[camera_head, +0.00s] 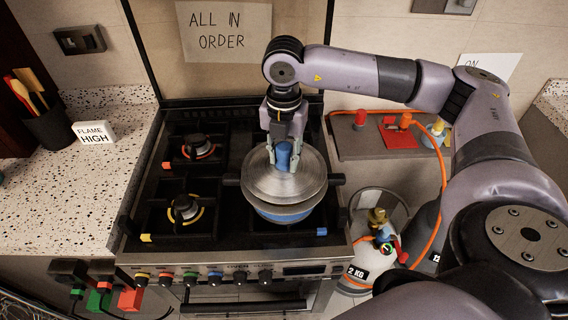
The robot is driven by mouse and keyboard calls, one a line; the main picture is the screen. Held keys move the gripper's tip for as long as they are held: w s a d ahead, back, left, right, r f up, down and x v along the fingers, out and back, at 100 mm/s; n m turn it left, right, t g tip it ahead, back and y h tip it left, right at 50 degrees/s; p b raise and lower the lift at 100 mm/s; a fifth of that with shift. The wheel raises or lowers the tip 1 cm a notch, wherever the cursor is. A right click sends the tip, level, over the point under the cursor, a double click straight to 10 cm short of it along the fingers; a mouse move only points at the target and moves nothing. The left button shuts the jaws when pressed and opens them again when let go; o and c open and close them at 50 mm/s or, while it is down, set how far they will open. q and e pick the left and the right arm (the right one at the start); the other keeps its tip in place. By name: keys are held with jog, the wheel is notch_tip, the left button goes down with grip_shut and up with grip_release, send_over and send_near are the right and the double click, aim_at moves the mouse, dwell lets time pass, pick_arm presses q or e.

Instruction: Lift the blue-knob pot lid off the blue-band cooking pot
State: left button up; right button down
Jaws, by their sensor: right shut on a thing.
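The cooking pot with a blue band (285,214) stands on the right side of the stove. The metal pot lid (262,187) is over the pot's top; I cannot tell whether it is seated or slightly raised. Its blue knob (284,154) is between the fingers of my right gripper (283,164), which comes down from above and is shut on the knob. The gripper hides part of the knob and the lid's far side. My left gripper is not in view.
The stove (160,215) has bare burners on the left. A speckled counter (70,200) with a "FLAME HIGH" block (94,132) and a utensil holder (50,127) lies left. Gas cylinders (372,255) and an orange hose (441,190) are at right. A wall stands behind.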

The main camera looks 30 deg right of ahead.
notch_tip(320, 180, up, 10)
jog(key=shift+b, duration=1.1)
notch_tip(320, 180, up, 7)
jog(key=p, duration=0.1)
